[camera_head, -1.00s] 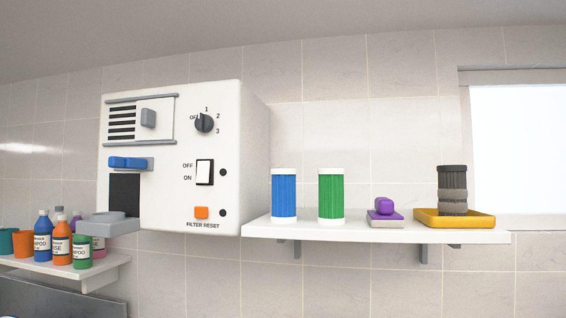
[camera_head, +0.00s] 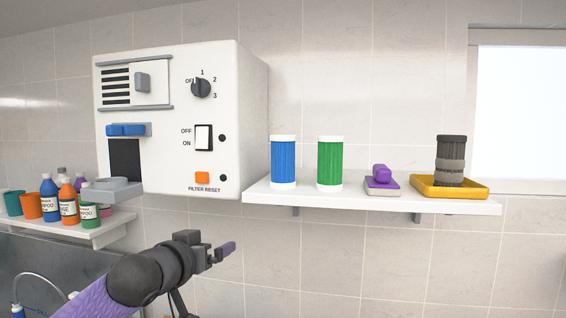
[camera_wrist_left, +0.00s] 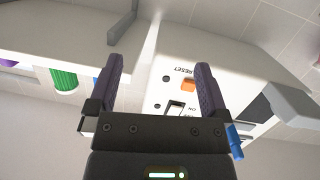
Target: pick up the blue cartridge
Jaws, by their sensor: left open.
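The blue cartridge (camera_head: 284,162) stands upright with white end caps at the left end of the wall shelf (camera_head: 350,200). In the left wrist view no part of it can be made out for certain. My left gripper (camera_head: 226,252) is below and left of the cartridge, apart from it, under the shelf's height. In the left wrist view the two dark purple fingers of my left gripper (camera_wrist_left: 155,80) are spread with nothing between them. My right gripper is not in view.
A green cartridge (camera_head: 330,163) stands right beside the blue one. Farther right are a purple-handled block (camera_head: 381,180) and a dark cylinder (camera_head: 450,160) on a yellow tray (camera_head: 425,188). A white filter machine (camera_head: 225,110) borders the shelf's left end. Bottles stand at far left.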

